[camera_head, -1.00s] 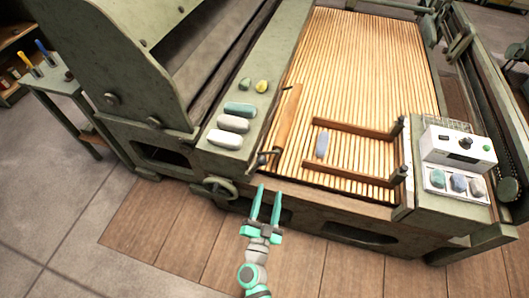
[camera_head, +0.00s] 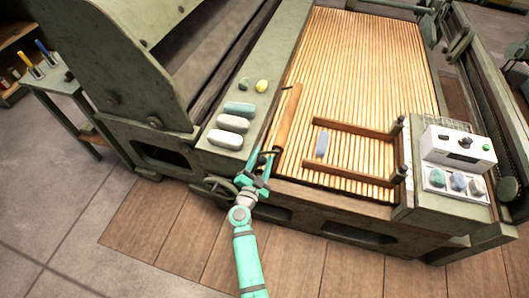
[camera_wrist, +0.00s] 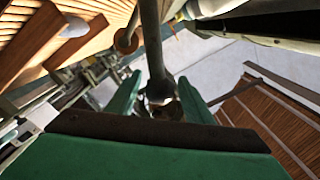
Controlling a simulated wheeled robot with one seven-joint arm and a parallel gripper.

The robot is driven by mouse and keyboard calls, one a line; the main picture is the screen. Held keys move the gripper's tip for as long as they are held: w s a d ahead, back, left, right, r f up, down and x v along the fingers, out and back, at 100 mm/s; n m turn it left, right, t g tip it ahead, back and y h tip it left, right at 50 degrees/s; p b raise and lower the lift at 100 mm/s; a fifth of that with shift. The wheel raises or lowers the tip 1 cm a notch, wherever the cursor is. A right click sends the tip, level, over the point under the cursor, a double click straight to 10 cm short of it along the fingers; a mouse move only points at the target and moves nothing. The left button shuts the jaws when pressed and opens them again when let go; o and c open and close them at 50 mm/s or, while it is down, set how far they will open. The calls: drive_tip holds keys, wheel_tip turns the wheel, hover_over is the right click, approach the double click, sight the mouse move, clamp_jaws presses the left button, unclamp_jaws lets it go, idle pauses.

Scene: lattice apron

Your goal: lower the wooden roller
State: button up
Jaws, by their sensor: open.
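The wooden roller (camera_head: 285,117) is a long brown bar lying along the left edge of the slatted wooden bed (camera_head: 370,60) in the head view. A small dark handle sits by its near end. My gripper (camera_head: 263,154) is open, with its green fingertips at that near end, beside the handle. In the wrist view, a dark rod (camera_wrist: 152,45) runs down between the open green fingers (camera_wrist: 160,100), and its rounded lower end sits between them. A gap shows on both sides of the rod. Whether the fingers touch anything is hard to tell.
A white control box (camera_head: 458,146) stands at the right. Several oblong pieces lie on the green ledge left of the roller. A handwheel (camera_head: 218,188) is below my gripper's left.

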drive_tip(key=x, duration=0.3)
clamp_jaws()
idle(0.3)
